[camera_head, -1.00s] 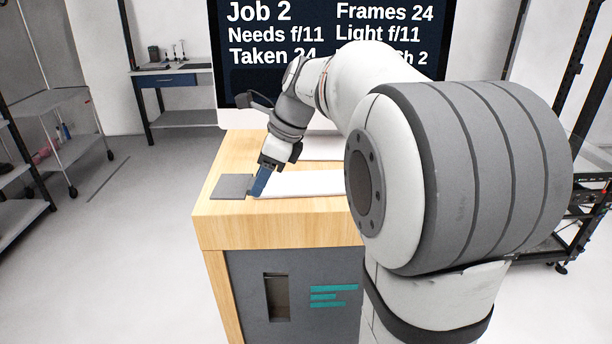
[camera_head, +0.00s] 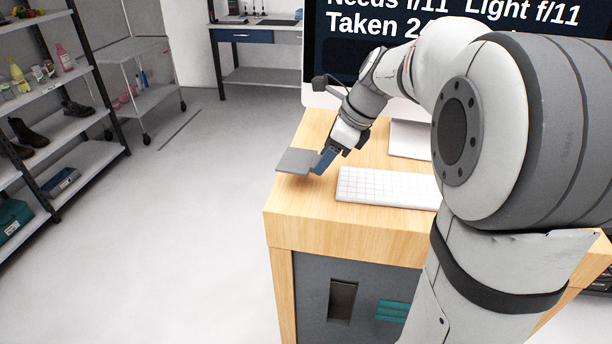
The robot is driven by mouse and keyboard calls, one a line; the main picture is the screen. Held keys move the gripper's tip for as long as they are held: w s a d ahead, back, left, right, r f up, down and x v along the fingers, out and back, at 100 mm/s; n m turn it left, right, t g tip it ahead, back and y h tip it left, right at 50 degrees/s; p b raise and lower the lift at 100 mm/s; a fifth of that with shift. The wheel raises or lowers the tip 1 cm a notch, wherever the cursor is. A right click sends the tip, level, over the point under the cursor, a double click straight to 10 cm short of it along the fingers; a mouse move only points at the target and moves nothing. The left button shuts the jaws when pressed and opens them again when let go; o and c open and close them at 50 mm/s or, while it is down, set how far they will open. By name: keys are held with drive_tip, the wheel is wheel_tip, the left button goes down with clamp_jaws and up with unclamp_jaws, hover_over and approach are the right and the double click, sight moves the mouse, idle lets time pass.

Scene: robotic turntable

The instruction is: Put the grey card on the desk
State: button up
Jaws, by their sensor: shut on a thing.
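The grey card (camera_head: 296,160) is a flat, thin square near the left edge of the wooden desk (camera_head: 320,226). My gripper (camera_head: 318,167), with blue fingers, is shut on the card's right edge. The card is held roughly level and looks slightly above the desk top, with a faint shadow below and its left corner reaching past the desk edge in the picture. The exact grip on the card's edge is small and partly hidden by the fingers.
A white keyboard (camera_head: 386,187) lies on the desk right of the card. A large monitor (camera_head: 345,62) stands behind it. My arm hides the desk's right side. A shelf rack (camera_head: 75,130) stands far left, with clear floor (camera_head: 180,230) between.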

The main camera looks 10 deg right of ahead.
sight(321, 185)
drive_tip(key=shift+s+d+f, duration=0.1)
drive_tip(key=shift+d+f, duration=0.05)
drive_tip(key=shift+f, duration=1.1)
drive_tip(key=shift+s+d+f, duration=0.1)
drive_tip(key=shift+d+f, duration=0.05)
drive_tip(key=shift+f, duration=1.05)
drive_tip(key=shift+f, duration=0.1)
drive_tip(key=o, duration=1)
drive_tip(key=shift+w, duration=0.1)
drive_tip(key=shift+o, duration=0.2)
